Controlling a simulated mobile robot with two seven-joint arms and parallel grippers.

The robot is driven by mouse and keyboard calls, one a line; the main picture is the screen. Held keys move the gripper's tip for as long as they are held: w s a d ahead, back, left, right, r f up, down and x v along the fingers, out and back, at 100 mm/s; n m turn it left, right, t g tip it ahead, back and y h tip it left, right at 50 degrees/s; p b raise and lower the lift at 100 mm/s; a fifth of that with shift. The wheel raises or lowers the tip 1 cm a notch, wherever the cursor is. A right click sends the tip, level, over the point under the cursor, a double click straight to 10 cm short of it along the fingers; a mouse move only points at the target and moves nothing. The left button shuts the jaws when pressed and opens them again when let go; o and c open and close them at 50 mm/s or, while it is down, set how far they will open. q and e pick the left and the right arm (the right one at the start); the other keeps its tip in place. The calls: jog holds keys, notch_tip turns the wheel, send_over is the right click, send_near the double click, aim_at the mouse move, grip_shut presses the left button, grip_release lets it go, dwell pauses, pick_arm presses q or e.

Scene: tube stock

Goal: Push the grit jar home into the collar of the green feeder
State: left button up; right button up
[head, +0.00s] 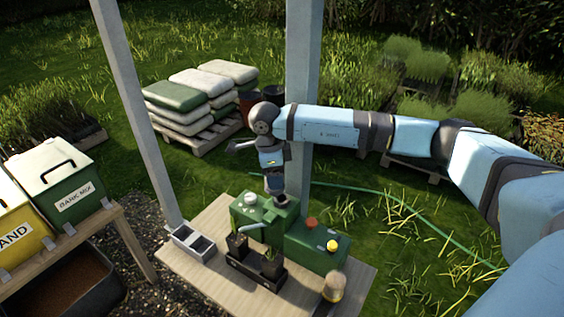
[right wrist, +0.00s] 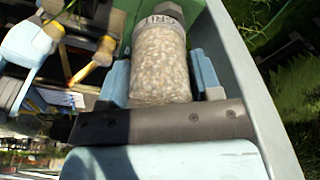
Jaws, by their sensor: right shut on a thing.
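The green feeder (head: 318,246) stands on the wooden table, with a dark collar (head: 281,201) at its upper middle. My right gripper (head: 274,186) points down over the collar from above. In the right wrist view, its light blue fingers (right wrist: 160,84) are shut on the grit jar (right wrist: 160,66), a clear jar of pale grit with a partly visible label. The jar's far end, with a grey cap, points at green feeder surface. In the head view the gripper hides the jar. I cannot tell how deep the jar sits in the collar. My left gripper is not in view.
Two potted plants in a black tray (head: 240,266) stand before the feeder. A grey divided tray (head: 190,241) is at the table's left, a tan rounded thing (head: 333,288) at its right. A grey post (head: 303,100) rises close behind my gripper.

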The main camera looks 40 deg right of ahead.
jog(key=m, duration=0.1)
jog(key=d+m, duration=0.1)
jog(key=m, duration=0.1)
jog(key=d+m, duration=0.1)
jog(key=shift+s+r+m+p, duration=0.1)
jog(key=shift+r+m+p, duration=0.2)
jog(key=shift+p, duration=0.05)
jog(key=shift+f, duration=0.15)
jog(key=shift+f+b, duration=0.8)
jog(key=shift+f, duration=0.75)
jog(key=shift+f+b, duration=0.6)
jog(key=shift+f, duration=0.2)
jog(key=shift+f, duration=0.25)
jog(key=o, duration=1.1)
